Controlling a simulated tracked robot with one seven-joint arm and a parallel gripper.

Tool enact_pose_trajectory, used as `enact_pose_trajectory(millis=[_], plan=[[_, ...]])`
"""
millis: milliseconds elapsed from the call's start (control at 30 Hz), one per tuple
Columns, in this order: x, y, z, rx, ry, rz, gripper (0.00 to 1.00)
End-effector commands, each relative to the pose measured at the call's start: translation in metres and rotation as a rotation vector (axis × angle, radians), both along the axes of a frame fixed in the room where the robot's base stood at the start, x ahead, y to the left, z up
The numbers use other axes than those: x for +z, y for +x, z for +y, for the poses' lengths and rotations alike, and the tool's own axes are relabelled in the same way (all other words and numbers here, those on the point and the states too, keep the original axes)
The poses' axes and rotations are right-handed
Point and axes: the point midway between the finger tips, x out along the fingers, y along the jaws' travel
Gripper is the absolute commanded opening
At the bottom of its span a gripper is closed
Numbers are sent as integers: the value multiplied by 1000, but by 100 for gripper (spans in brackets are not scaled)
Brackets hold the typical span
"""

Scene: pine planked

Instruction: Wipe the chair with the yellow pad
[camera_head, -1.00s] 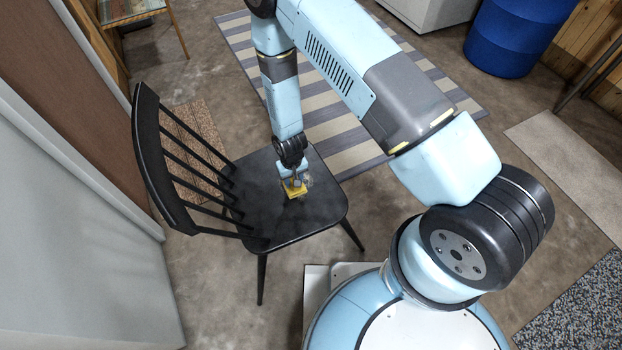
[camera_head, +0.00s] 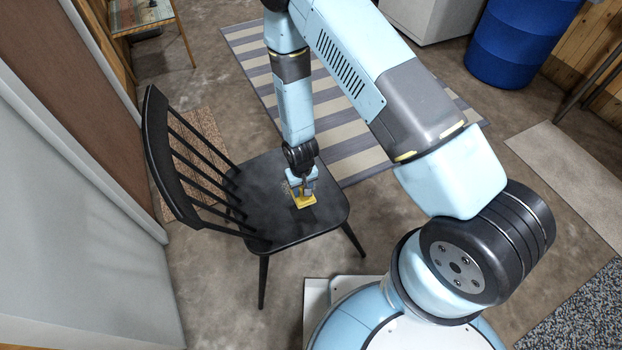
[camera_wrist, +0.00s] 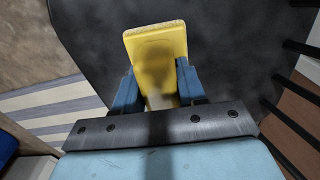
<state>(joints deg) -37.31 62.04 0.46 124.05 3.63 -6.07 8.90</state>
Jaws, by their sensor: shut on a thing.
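The black chair (camera_head: 262,215) stands upright on the floor, its spindled back to the left. Its dark seat also fills much of the wrist view (camera_wrist: 225,50), with faint greyish smudges. My gripper (camera_head: 302,189) is over the right part of the seat. It is shut on the yellow pad (camera_head: 305,202), which is at the seat surface; whether it presses on it I cannot tell. In the wrist view the pad (camera_wrist: 156,50) sticks out beyond the two blue fingers of my gripper (camera_wrist: 158,88).
A striped rug (camera_head: 350,150) lies behind the chair. A blue barrel (camera_head: 512,42) and a white cabinet (camera_head: 428,15) stand at the back. A grey door or panel (camera_head: 75,220) is close on the chair's left. Bare floor (camera_head: 410,215) lies to the right.

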Motion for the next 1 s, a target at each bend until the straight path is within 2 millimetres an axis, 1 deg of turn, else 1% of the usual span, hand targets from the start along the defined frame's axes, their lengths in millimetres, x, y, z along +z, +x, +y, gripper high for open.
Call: enact_pose_trajectory(millis=[200, 400, 800, 867, 967, 1000], plan=[[21, 1, -2, -4, 0, -1, 12], [35, 2, -2, -6, 0, -1, 12], [38, 3, -3, -8, 0, 0, 12], [40, 6, -5, -13, 1, 0, 12], [47, 21, -13, -37, 3, -2, 12], [51, 29, -19, -51, 4, -1, 12]])
